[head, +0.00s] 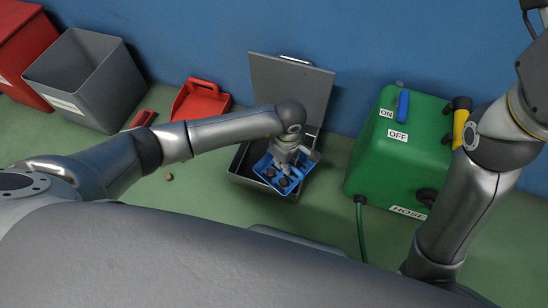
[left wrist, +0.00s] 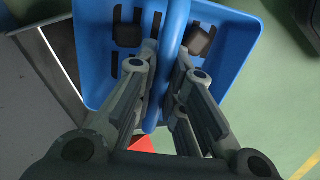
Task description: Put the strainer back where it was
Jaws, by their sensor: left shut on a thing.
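The blue strainer (head: 263,167) is at the mouth of the grey box (head: 242,163), whose lid (head: 290,85) stands open. It is turned at an angle to the box. I cannot tell whether it touches the rim. My left gripper (head: 285,167) is over the strainer and shut on its handle. In the left wrist view the fingers (left wrist: 170,65) close around the blue handle bar, and the slotted strainer (left wrist: 232,50) shows dark lumps in it. My right gripper is out of view; only my right arm shows at the right.
A green hose box (head: 400,160) with ON and OFF labels stands right of the grey box. A red dustpan (head: 200,100), a grey bin (head: 85,80) and a red bin (head: 25,50) stand left along the blue wall. A small brown lump (head: 169,177) lies on the floor.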

